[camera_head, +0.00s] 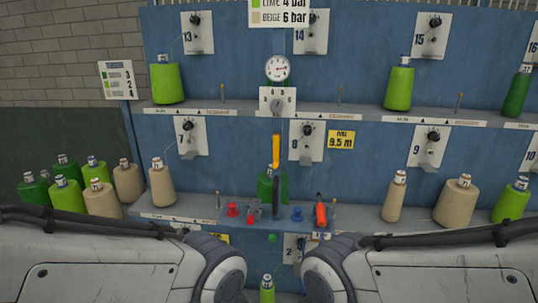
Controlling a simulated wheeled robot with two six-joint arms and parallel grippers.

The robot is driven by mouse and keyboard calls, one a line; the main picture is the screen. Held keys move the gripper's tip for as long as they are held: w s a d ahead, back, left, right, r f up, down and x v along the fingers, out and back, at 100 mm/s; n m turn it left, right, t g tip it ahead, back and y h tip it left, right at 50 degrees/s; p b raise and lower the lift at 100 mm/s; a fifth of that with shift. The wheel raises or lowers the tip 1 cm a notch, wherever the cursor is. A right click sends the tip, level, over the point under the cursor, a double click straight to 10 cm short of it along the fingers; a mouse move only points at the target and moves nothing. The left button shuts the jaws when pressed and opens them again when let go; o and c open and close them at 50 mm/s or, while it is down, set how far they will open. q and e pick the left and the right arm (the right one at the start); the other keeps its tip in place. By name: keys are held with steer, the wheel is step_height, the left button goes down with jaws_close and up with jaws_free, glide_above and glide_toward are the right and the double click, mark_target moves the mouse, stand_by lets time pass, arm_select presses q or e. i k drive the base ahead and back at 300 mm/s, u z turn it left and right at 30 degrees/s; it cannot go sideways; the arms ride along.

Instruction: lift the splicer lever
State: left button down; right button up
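An upright yellow lever (276,150), which looks like the splicer lever, stands in the middle of the blue panel. Below it is a dark upright bar (276,195) in front of a green cone (264,187). Above it are a small plate (278,101) marked 4, 5, 6 and a round gauge (277,68) with a red needle. My two arms come in along the bottom from left and right, and their rounded joints nearly meet at the bottom centre. Neither gripper shows, so what they hold is hidden.
Red parts (232,209), a blue part (297,214) and an orange-red upright handle (321,214) are on the lower shelf (355,222). A yellow sign (341,140) reads 9.5 m.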

mark_target(256, 203)
steer(key=u, duration=1.35)
steer(key=k, duration=0.45)
steer(key=z, duration=1.45)
steer(key=i, duration=0.5)
steer(key=z, duration=0.05)
